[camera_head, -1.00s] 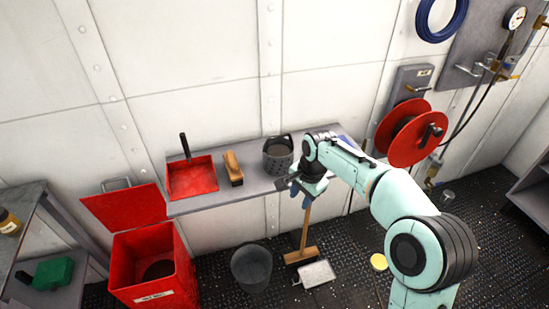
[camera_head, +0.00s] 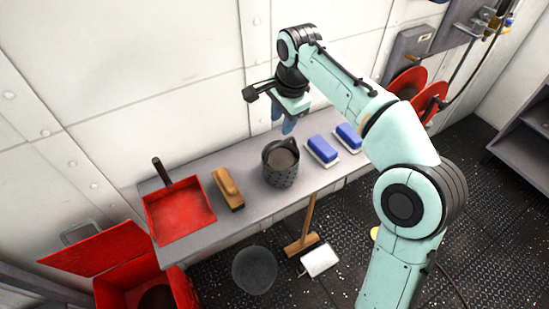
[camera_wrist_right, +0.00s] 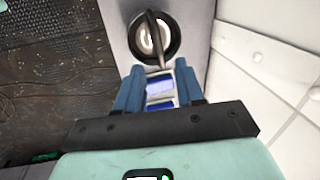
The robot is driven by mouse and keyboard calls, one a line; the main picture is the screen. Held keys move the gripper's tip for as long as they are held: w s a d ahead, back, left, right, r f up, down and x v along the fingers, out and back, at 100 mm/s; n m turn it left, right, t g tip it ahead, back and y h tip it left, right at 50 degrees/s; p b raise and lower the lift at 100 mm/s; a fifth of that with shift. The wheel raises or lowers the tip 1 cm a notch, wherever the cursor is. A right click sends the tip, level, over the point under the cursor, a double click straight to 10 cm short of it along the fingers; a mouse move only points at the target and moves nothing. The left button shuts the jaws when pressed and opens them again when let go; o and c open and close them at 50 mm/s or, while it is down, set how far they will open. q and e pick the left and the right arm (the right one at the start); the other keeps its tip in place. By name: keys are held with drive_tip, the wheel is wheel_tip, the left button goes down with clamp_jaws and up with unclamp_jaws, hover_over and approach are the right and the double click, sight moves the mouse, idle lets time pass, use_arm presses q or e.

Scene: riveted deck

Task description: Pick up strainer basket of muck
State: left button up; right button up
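The strainer basket (camera_head: 281,170) is a dark grey perforated pot with greyish-brown muck inside and a handle over its top. It stands upright on the grey shelf (camera_head: 232,222). The right wrist view shows the basket (camera_wrist_right: 171,52) from above, its handle bar crossing the opening, beyond my fingertips. In the right wrist view my right gripper's blue fingers (camera_wrist_right: 159,84) are spread and empty. My left gripper is not in view.
A red dustpan (camera_head: 180,209) and a wooden brush (camera_head: 228,188) lie left of the basket. Two blue-and-white scrubbers (camera_head: 322,150) lie right. A red bin (camera_head: 145,285), a grey bucket (camera_head: 254,270) and a broom (camera_head: 304,235) are below the shelf.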

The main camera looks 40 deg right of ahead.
sight(278, 144)
drive_tip(key=f, duration=0.4)
drive_tip(key=f+b, duration=0.1)
drive_tip(key=f, duration=0.1)
drive_tip(key=shift+w, duration=0.35)
drive_tip(key=f, duration=0.2)
drive_tip(key=w+f+b, duration=0.1)
drive_tip(key=f, duration=0.2)
drive_tip(key=shift+w+d+f, duration=0.1)
drive_tip(key=shift+w+f, duration=0.1)
drive_tip(key=shift+f, duration=0.15)
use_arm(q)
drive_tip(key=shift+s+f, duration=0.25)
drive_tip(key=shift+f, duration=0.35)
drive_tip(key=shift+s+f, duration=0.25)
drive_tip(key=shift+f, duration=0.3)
use_arm(e)
clamp_jaws()
drive_tip(key=shift+r, duration=0.1)
